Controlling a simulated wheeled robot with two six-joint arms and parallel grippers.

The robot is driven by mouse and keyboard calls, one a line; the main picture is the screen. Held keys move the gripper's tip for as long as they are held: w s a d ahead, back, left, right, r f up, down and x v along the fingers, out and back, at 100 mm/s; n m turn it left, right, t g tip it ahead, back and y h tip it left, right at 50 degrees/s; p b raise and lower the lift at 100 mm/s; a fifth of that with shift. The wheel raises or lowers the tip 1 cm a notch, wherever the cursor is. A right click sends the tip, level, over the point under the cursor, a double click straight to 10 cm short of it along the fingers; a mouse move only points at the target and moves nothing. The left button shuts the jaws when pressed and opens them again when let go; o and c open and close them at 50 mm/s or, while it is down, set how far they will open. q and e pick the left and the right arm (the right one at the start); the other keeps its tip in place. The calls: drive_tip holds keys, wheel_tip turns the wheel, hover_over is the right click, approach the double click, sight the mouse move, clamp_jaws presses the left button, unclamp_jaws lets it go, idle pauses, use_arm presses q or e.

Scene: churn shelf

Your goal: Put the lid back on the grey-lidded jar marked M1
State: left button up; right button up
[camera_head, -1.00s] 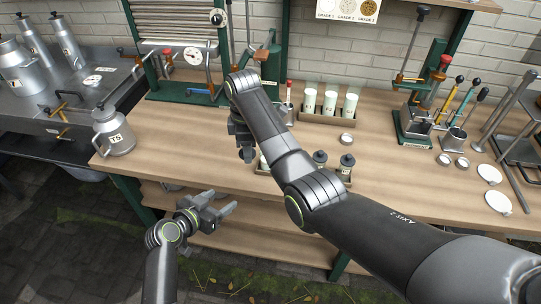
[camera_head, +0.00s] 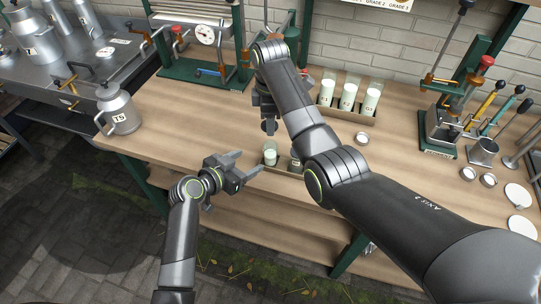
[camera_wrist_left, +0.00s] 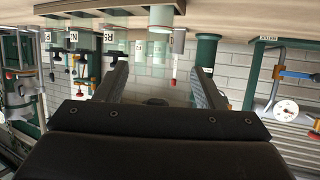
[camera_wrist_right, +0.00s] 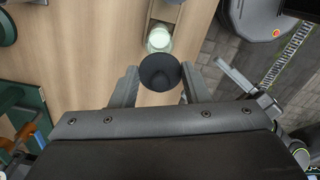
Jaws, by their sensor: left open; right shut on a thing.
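An open jar (camera_head: 270,157) with pale, milky contents stands at the bench's front edge; its mark is not readable. It also shows in the right wrist view (camera_wrist_right: 159,38). My right gripper (camera_head: 269,124) is above and behind it, pointing down, shut on a round dark grey lid (camera_wrist_right: 160,72). The lid is apart from the jar in the head view and beside its mouth in the right wrist view. My left gripper (camera_head: 246,163) is open and level, just left of the jar, its fingers pointing toward it. In the left wrist view a pale jar (camera_wrist_left: 161,18) shows beyond the open fingers.
Another jar (camera_head: 296,163) is partly hidden by my right arm. Behind stands a rack of white-filled tubes (camera_head: 348,96). A can marked T5 (camera_head: 120,110) stands at the bench's left end. The bench between can and jars is clear.

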sight(266, 152)
use_arm(q)
drive_tip(key=x, duration=1.1)
drive_tip(key=shift+w+d+f, duration=0.2)
drive_tip(key=shift+d, duration=0.05)
use_arm(e)
drive_tip(key=shift+w+d, duration=0.1)
use_arm(q)
clamp_jaws()
use_arm(e)
drive_tip(key=shift+f, duration=2.5)
